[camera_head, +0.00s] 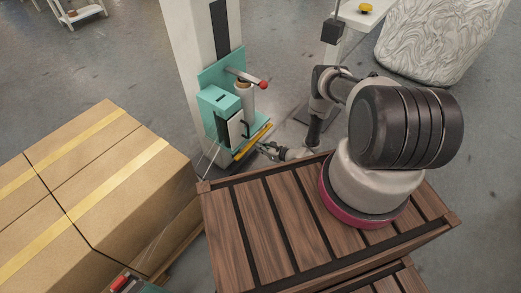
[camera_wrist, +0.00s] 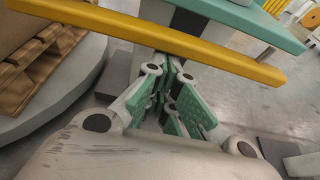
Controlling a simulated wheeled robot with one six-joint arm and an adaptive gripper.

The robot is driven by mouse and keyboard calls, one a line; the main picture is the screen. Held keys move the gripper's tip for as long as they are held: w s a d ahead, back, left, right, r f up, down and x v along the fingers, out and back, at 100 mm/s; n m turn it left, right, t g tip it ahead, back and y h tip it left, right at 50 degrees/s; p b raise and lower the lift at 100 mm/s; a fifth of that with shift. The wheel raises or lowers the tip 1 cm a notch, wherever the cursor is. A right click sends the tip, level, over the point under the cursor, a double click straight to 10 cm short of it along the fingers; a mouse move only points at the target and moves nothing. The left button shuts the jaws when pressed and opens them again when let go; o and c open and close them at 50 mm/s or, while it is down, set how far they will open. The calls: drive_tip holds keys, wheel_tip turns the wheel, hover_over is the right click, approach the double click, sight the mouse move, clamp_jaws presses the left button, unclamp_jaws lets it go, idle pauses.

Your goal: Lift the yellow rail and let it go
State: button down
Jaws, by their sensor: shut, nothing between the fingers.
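The yellow rail (camera_head: 252,143) runs along the lower right edge of the teal machine (camera_head: 213,100). In the wrist view the yellow rail (camera_wrist: 150,41) crosses the upper part of the picture as a slanted bar, with a teal edge (camera_wrist: 240,18) of the machine beyond it. My gripper (camera_head: 263,148) is just to the right of the rail in the head view. In the wrist view my gripper (camera_wrist: 172,62) is shut and empty, its fingertips close to the rail's lower edge. I cannot tell whether they touch it.
A white column (camera_head: 187,45) stands behind the machine. Strapped cardboard boxes (camera_head: 95,185) on a pallet (camera_head: 180,255) fill the left. My arm's base sits on a slatted wooden top (camera_head: 270,215). A wrapped bundle (camera_head: 430,40) stands at the back right.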

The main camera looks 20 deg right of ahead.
drive_tip(key=shift+r, duration=1.05)
drive_tip(key=shift+w, duration=0.1)
drive_tip(key=shift+d, duration=0.1)
drive_tip(key=v, duration=1.2)
drive_tip(key=shift+f, duration=0.15)
